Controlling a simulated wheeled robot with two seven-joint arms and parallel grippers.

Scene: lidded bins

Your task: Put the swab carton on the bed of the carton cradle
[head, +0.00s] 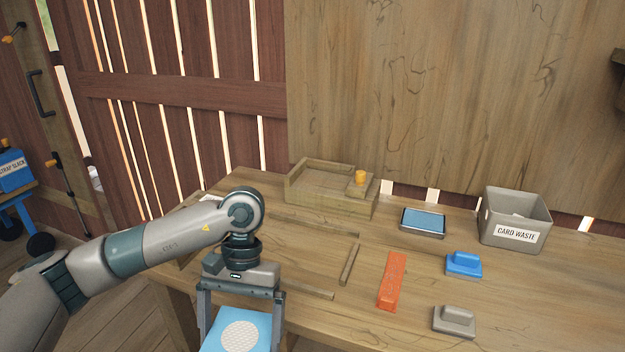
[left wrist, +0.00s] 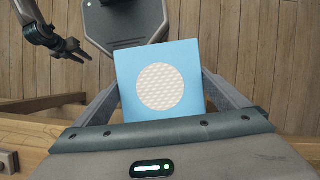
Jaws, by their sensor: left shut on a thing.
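The swab carton, a light blue box with a white textured disc on its face (head: 240,335), is between the fingers of my left gripper (head: 239,318). My left gripper is shut on it and holds it at the table's front edge, low in the head view. The carton also fills the middle of the left wrist view (left wrist: 160,50). The carton cradle (head: 300,199), a low wooden tray with raised walls and a yellow-orange knob, stands at the back of the table. Its bed looks empty. My right gripper (left wrist: 72,52) shows small at the upper left of the left wrist view.
Wooden strips (head: 349,264) lie on the table between carton and cradle. To the right are an orange block (head: 392,280), a blue-topped tray (head: 423,221), a blue handled block (head: 463,264), a grey one (head: 454,321) and a card waste bin (head: 515,218).

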